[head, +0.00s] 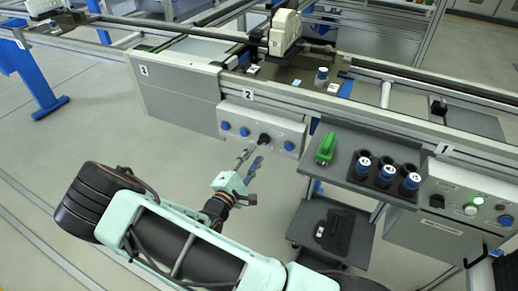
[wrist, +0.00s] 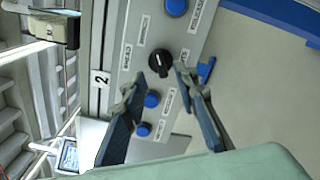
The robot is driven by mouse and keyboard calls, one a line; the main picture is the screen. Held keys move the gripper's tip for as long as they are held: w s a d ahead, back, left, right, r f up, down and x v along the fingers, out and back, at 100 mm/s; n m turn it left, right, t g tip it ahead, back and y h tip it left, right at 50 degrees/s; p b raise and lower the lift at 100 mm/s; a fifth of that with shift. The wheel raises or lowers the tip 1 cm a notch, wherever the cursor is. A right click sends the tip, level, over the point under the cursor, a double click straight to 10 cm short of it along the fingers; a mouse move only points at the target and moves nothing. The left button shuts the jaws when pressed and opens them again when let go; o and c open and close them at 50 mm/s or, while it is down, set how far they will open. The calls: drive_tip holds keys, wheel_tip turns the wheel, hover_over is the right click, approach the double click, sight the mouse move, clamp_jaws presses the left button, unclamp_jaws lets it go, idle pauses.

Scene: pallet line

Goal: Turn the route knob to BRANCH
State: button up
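The route knob (head: 265,139) is a black rotary knob on the grey control panel (head: 240,113) under station 2. In the wrist view the knob (wrist: 160,62) shows a small white mark, and labels surround it, too blurred to read surely. My gripper (head: 253,156) reaches toward the panel from below in the head view. In the wrist view my gripper (wrist: 158,80) is open and empty, its fingertips on either side just short of the knob. I cannot tell whether either finger touches it.
Blue buttons (wrist: 152,99) sit on the same panel close to the fingers. To the right, a dark shelf (head: 340,154) holds a green object (head: 326,148) and several numbered blue-and-black cylinders. Another panel (head: 455,203) with a lit green button stands farther right. Floor left of the arm is clear.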

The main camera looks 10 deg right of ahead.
drive_tip(key=v, duration=0.6)
drive_tip(key=shift+s, duration=0.2)
drive_tip(key=shift+a, duration=0.1)
